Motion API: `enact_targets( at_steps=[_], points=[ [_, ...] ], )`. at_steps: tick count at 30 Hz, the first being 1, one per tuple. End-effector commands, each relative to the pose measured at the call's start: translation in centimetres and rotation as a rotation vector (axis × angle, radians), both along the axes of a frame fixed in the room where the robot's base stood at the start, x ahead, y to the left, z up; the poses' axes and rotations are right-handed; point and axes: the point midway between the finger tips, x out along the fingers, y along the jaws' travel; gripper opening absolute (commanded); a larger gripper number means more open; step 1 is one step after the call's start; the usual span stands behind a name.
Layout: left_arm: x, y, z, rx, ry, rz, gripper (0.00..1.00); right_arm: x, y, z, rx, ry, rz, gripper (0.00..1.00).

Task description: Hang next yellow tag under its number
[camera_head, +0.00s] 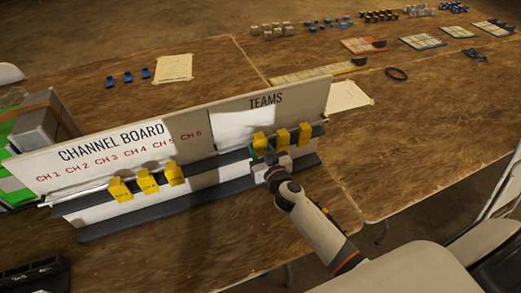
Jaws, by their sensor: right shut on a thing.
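The channel board (115,143) carries red labels CH 1 to CH 6 on its left part and TEAMS on its right part. Three yellow tags, the left one (120,189), the middle one (147,182) and the right one (174,174), hang on the dark rail on the left half. Under TEAMS, two more yellow tags (283,137) (305,133) hang on the rail. My right gripper (262,153) is shut on a third yellow tag (260,140), left of those two. The gripper partly hides its lower part. My left gripper is out of view.
The wooden table (210,88) has free room behind the board. Blue clips (128,78), a paper sheet (173,68) and a black ring (397,74) lie farther back. A grey box (42,128) stands at the board's left end. Chairs are at the right.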

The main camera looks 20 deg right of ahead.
Motion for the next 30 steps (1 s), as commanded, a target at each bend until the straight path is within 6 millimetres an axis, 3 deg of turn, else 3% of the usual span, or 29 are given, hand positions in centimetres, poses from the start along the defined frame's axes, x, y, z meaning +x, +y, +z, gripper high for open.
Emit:
enact_targets(
  at_steps=[14, 30],
  points=[
    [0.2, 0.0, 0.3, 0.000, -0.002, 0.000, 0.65, -0.3, 0.0, 0.3, 0.000, 0.000, 0.000, 0.19],
    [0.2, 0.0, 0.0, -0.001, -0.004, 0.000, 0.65, -4.6, 0.2, 0.2, 0.001, 0.001, 0.000, 0.19]
  ],
)
